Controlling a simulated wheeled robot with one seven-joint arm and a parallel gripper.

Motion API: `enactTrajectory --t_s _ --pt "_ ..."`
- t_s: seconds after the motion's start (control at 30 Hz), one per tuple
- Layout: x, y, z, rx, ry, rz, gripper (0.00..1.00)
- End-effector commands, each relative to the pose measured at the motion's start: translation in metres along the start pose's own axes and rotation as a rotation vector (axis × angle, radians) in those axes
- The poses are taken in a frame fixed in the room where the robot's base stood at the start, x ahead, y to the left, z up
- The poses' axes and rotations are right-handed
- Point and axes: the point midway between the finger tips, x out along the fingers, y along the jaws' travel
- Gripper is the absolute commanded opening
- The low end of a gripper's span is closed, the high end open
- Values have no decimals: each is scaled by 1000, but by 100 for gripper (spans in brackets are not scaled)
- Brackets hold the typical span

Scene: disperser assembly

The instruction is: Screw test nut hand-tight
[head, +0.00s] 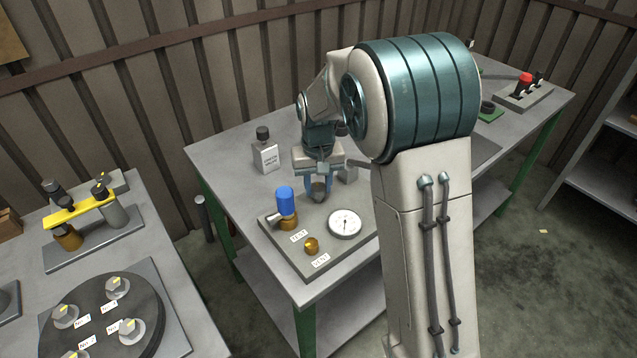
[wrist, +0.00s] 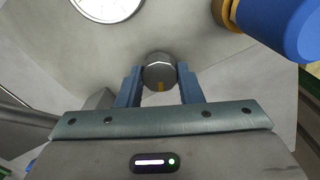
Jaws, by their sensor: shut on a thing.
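The test nut (wrist: 160,72) is a grey metal hexagonal piece with a small yellow mark, seen end-on in the wrist view. My gripper (wrist: 159,80) is shut on it, with one blue finger on each side. In the head view my gripper (head: 318,188) points down at the back of the grey test plate (head: 300,262), with the grey nut between its fingers. What is under the nut, and whether it is seated on a thread, is hidden.
A blue-topped brass valve (head: 286,202) stands close to the left of my gripper. A round dial gauge (head: 344,223) and a brass knob (head: 312,245) are nearer the front. A labelled bottle (head: 265,155) stands behind. A left table carries a dark round flange (head: 102,315).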

Motion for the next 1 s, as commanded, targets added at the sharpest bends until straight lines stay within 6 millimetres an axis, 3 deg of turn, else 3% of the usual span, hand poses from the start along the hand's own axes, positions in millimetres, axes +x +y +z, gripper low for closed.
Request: enactTrajectory --t_s 0.7,0.73,0.8,1.0 --pt "-2 0 -2 82 6 -1 10" --pt "-2 0 -2 82 6 -1 41" --pt "-2 0 -1 82 5 -1 55" --pt "-1 0 -1 80 3 -1 55"
